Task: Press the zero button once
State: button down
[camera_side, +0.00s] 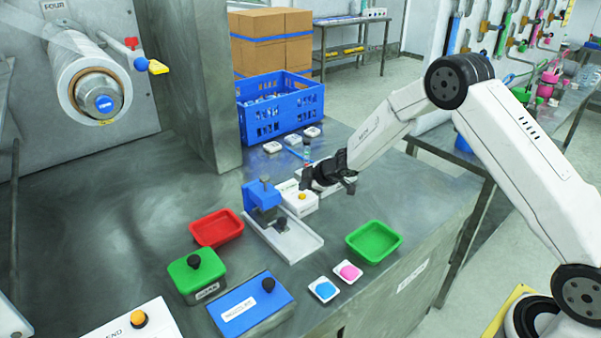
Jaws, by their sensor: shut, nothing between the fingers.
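A small white box (299,201) with an orange button (302,197) stands on the metal bench, right of the blue clamp-like device. Its label is too small to read, so I cannot tell for sure that this is the zero button. My gripper (328,178) is shut and empty, just above and behind this box, to the right of the button. It appears apart from the button. It partly hides white items behind it. Another white box (134,322), marked END, has an orange knob-like button (138,318) at the front left.
A green box (190,284), a blue box (232,318) and two small dishes with blue and pink contents are in front. A blue crate (312,108) stands behind.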

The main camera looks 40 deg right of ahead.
aim_at(305, 196)
jog(key=shift+f, duration=0.95)
dwell(1.5)
jog(key=shift+r, duration=0.95)
jog(key=shift+r, duration=0.1)
jog(key=shift+r, duration=2.4)
